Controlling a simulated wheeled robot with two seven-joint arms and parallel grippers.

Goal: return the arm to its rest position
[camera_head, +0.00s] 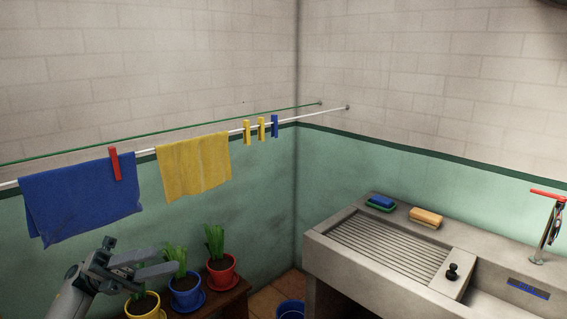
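My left gripper (166,261) comes in at the lower left in the head view. Its two grey fingers point right and stand apart, with nothing between them. It is in front of the plants in the yellow pot (142,305) and blue pot (186,291), partly hiding their leaves. Whether it touches the leaves, I cannot tell. A red pot (222,272) with a plant stands further right, clear of the gripper. My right gripper is not in view.
The pots stand on a brown shelf (236,297). A blue towel (80,200) and a yellow towel (194,166) hang above on a white line. A stone sink (335,262) stands at the right. A blue bucket (290,309) is on the floor.

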